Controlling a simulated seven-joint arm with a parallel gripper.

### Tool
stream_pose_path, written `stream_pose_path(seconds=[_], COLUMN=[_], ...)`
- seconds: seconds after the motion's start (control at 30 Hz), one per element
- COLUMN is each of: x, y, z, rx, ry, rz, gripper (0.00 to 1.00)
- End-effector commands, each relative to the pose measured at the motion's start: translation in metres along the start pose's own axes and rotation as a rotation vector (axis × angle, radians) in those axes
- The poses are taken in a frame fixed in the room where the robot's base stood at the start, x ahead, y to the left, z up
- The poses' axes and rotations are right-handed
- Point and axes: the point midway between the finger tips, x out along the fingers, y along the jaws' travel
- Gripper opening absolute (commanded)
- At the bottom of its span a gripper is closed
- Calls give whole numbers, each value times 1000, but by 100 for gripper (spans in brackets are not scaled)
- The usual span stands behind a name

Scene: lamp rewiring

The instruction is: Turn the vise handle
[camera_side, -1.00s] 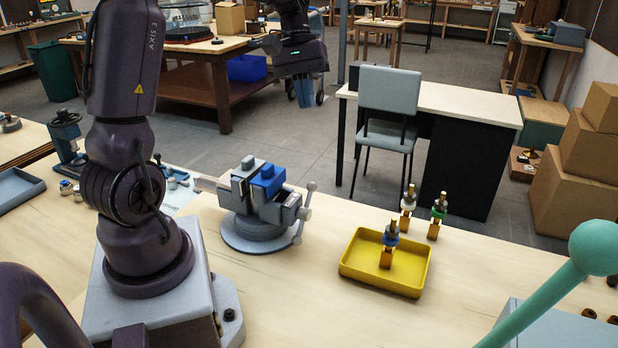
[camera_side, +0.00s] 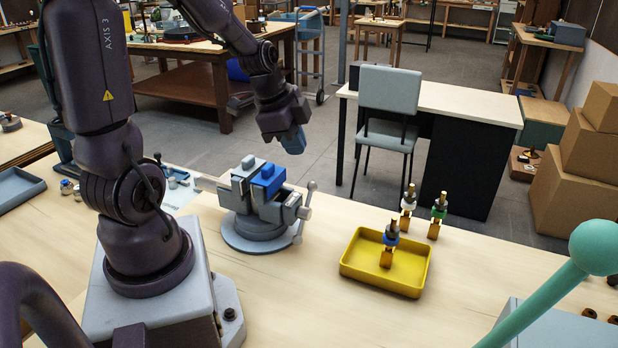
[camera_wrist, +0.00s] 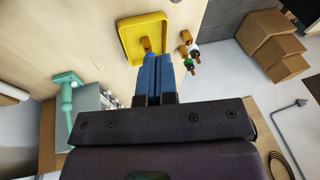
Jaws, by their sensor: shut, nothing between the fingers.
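The grey bench vise (camera_side: 262,208) stands on a round base on the wooden bench, with a blue block (camera_side: 268,180) at its jaws. The vise handle (camera_side: 305,210) is a bar with knobbed ends on the vise's right side, standing near upright. My gripper (camera_side: 295,142) is above and behind the vise, apart from the handle, its blue fingers pointing down. In the wrist view my gripper (camera_wrist: 158,62) shows two blue fingers shut together with nothing between them. The vise does not show clearly in the wrist view.
A yellow tray (camera_side: 348,270) with a lamp part (camera_side: 387,250) in it is right of the vise; it also shows in the wrist view (camera_wrist: 128,45). Two more such parts (camera_side: 408,203) stand behind it. A green ball-ended lever (camera_side: 560,275) is at front right. Bench between vise and tray is clear.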

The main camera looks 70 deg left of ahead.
Motion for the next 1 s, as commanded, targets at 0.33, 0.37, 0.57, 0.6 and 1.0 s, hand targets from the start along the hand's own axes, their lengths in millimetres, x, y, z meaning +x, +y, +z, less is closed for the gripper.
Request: stream_pose_path(seconds=[0.33, 0.37, 0.57, 0.6, 1.0], x=[66, 71, 96, 99, 110], y=[2, 2, -9, -11, -18], z=[0, 0, 7, 8, 12], rx=[-2, -2, -6, -6, -2], ry=[0, -1, -1, 0, 0], rz=[9, 9, 5, 3, 1], gripper=[0, 0, 0, 0, 0])
